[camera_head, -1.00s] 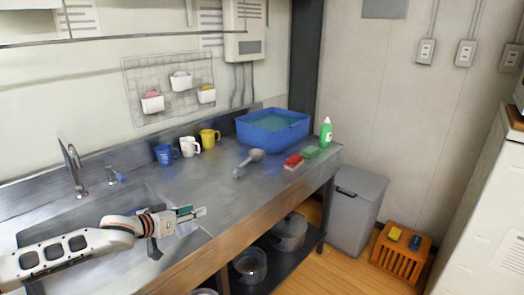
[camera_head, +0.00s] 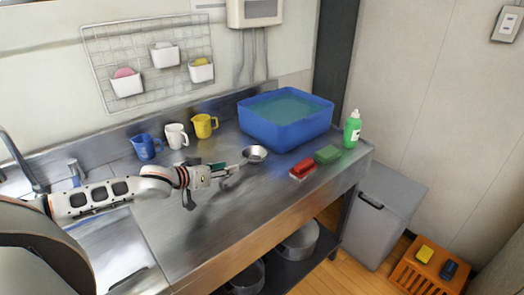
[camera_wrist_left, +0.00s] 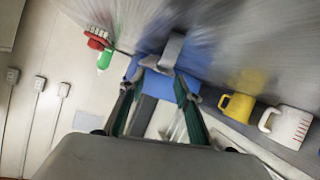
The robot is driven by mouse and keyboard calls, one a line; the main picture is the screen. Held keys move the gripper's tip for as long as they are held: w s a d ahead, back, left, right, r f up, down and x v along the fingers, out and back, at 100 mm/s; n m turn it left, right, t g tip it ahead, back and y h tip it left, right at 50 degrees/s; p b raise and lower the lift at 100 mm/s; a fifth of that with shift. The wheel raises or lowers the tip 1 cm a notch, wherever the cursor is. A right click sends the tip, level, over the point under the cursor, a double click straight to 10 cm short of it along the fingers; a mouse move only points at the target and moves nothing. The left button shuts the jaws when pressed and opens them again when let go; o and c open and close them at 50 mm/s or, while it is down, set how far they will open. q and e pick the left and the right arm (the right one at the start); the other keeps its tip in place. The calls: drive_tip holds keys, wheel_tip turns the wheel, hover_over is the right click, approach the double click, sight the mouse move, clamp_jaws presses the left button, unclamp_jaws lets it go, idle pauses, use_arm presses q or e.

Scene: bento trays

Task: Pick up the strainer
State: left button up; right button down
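The strainer (camera_head: 255,154) lies on the steel counter in front of the blue tub, its round grey bowl toward the back right. My left gripper (camera_head: 229,170) reaches in from the left, low over the counter, with its tip at the strainer's handle side. In the left wrist view, the two green-padded fingers of the left gripper (camera_wrist_left: 156,90) stand apart. A blurred grey piece, seemingly part of the strainer (camera_wrist_left: 172,50), shows just beyond their tips; I cannot tell whether they touch it. My right gripper is not in view.
The blue water-filled tub (camera_head: 265,128) stands behind the strainer. Blue (camera_head: 146,147), white (camera_head: 176,136) and yellow (camera_head: 203,126) cups stand along the wall. The front counter is clear.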

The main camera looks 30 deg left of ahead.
sight(241, 162)
use_arm(q)
drive_tip(key=shift+x, duration=3.95)
drive_tip(key=shift+r, duration=0.1)
clamp_jaws()
